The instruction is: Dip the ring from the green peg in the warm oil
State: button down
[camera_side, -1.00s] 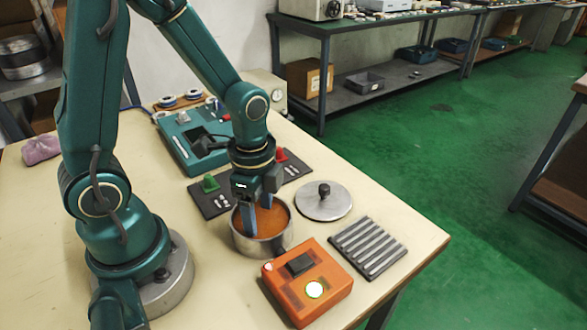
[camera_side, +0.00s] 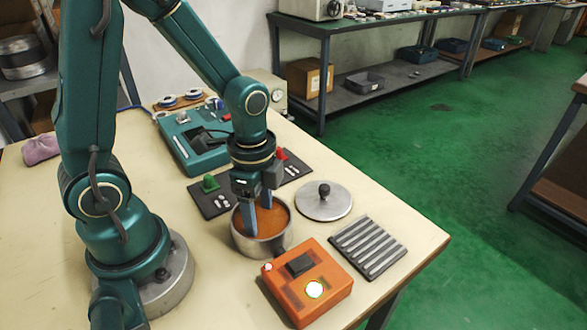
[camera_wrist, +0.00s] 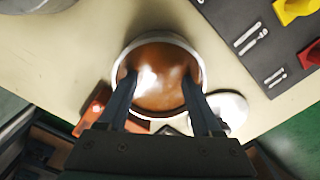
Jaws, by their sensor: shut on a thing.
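The warm oil (camera_side: 270,219) is orange-brown and sits in a round metal pot (camera_side: 262,246); the wrist view shows the oil from above (camera_wrist: 160,95). My gripper (camera_side: 257,212) points down into the pot, and its fingers (camera_wrist: 158,80) stand apart with their tips at or below the oil surface. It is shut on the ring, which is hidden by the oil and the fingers. The green peg (camera_side: 209,183) stands on a dark board behind the pot, with no ring visible on it.
A red peg (camera_side: 281,154) shares the dark board (camera_side: 212,204); the wrist view also shows a yellow peg (camera_wrist: 297,9). A lid (camera_side: 324,203) and a slatted rack (camera_side: 368,247) lie to the right. An orange box (camera_side: 308,284) with a lit round spot stands in front.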

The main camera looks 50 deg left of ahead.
jog(key=shift+r, duration=2.75)
notch_tip(320, 180, up, 2)
dwell(0.6)
dwell(0.4)
